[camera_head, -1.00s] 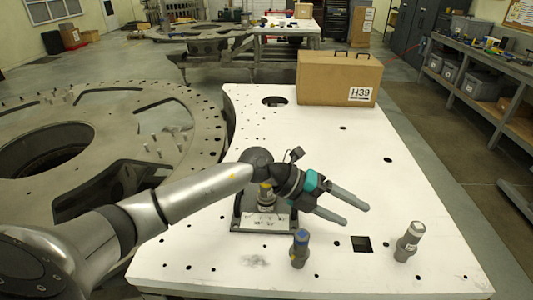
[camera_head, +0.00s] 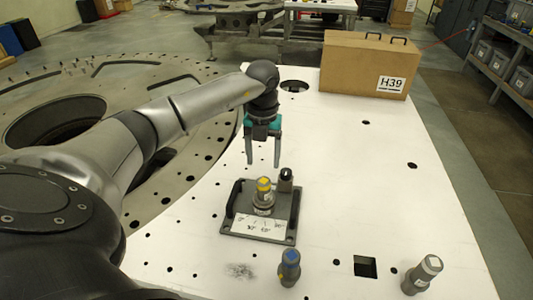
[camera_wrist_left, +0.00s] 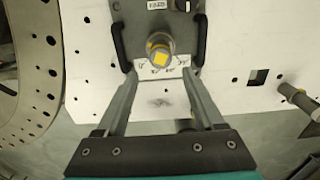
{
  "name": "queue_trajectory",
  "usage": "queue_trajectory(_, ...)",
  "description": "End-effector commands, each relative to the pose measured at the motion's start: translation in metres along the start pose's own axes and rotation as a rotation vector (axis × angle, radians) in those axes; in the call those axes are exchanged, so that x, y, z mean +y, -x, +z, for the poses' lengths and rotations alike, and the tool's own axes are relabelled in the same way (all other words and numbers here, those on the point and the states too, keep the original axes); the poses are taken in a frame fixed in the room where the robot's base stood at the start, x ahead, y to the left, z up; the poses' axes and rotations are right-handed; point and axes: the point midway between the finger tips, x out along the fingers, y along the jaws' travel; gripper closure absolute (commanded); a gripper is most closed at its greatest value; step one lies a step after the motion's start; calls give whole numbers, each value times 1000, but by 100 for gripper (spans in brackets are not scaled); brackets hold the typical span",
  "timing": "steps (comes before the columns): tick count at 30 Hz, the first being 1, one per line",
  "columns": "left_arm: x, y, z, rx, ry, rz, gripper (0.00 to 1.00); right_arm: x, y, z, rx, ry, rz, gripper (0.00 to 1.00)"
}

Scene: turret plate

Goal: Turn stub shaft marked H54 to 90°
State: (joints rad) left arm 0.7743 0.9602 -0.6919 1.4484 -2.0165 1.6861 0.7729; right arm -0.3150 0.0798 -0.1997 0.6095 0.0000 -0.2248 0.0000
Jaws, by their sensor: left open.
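A yellow-topped stub shaft (camera_head: 263,197) stands upright in a dark grey fixture (camera_head: 228,229) with two black handles and a white angle scale (camera_head: 259,228) in front. It also shows in the left wrist view (camera_wrist_left: 159,48), between and beyond the fingertips. A blue-topped shaft (camera_head: 289,268) stands on the white table, and a pale-topped grey shaft (camera_head: 422,275) stands to its right. I cannot read H54 on any shaft. My left gripper (camera_head: 262,160) is open and empty, fingers pointing down, above and behind the yellow-topped shaft, apart from it. My right gripper is out of view.
A black knob (camera_head: 286,175) sits at the fixture's back right corner. A cardboard box marked H39 (camera_head: 352,72) stands at the table's back. The white table (camera_head: 370,180) has holes and a square cutout (camera_head: 365,266). A large ring plate (camera_head: 200,140) lies left.

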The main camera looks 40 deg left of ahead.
Motion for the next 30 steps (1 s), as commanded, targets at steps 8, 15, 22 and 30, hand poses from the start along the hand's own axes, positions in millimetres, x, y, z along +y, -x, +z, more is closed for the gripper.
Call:
queue_trajectory(8,0,-30,0,1,-1,-1,30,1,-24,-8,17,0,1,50)
queue_trajectory(15,0,-53,0,0,-1,-1,30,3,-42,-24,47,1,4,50)
queue_trajectory(22,0,-74,0,1,-1,-1,30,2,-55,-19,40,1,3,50)
queue_trajectory(30,-1,-81,0,0,-2,-2,30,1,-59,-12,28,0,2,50)
